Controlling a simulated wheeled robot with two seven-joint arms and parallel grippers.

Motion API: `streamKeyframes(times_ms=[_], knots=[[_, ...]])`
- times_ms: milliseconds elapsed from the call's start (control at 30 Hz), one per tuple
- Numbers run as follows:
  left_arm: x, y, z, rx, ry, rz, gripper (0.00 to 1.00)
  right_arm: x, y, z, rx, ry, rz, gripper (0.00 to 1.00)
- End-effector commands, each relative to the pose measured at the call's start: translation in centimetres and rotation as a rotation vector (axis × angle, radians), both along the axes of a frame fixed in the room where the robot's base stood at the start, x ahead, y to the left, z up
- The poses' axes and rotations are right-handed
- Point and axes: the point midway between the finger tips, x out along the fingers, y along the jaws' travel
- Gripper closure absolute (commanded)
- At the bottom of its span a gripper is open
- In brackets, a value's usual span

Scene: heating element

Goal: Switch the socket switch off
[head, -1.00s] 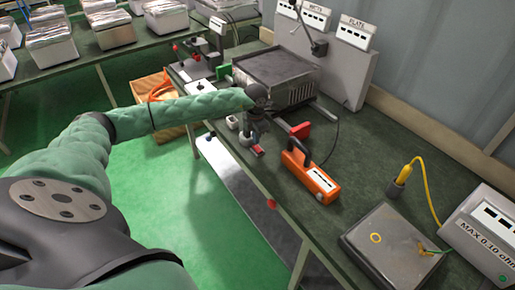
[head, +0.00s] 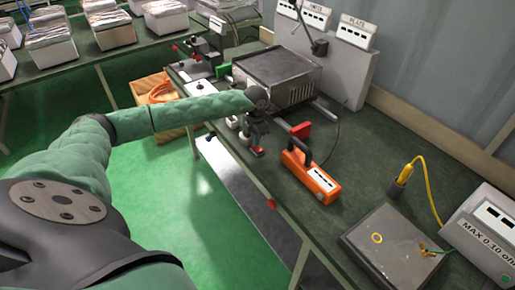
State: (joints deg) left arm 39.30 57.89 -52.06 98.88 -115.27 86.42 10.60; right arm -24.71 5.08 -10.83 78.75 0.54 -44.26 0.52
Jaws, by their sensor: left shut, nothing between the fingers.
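My left arm reaches across from the left to the near edge of the green workbench (head: 365,175). My left gripper (head: 256,143) points down there, shut and empty, in front of the grey metal heating unit (head: 278,72). Small white and red fittings sit close around the fingertips at the bench edge. I cannot make out which of them is the socket switch, its position, or whether the fingers touch it. The wrist hides part of this spot. My right gripper is out of view.
An orange handheld tester (head: 311,177) lies right of the gripper. A metal plate box (head: 392,245) and a grey meter (head: 487,232) with a yellow cable stand farther right. A grey panel (head: 345,70) stands behind the heating unit.

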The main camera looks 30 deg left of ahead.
Motion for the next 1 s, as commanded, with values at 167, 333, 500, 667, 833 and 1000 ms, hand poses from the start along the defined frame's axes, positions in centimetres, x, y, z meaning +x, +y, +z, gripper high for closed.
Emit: streamKeyframes(times_ms=[167,333,500,667,833,1000], knots=[[0.0,0.0,-0.3,0.000,0.000,0.000,1.00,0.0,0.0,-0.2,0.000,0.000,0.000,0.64],[0.0,0.0,-0.5,0.000,0.000,0.000,1.00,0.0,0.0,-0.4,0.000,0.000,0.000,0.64],[0.0,0.0,-0.7,0.000,0.000,0.000,1.00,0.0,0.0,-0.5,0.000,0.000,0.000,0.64],[0.0,0.0,-0.8,0.000,0.000,0.000,1.00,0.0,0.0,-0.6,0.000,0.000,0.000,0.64],[0.0,0.0,-0.3,0.000,0.000,0.000,1.00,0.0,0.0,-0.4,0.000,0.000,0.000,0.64],[0.0,0.0,0.7,0.001,0.000,0.000,1.00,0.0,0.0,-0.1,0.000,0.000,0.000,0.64]])
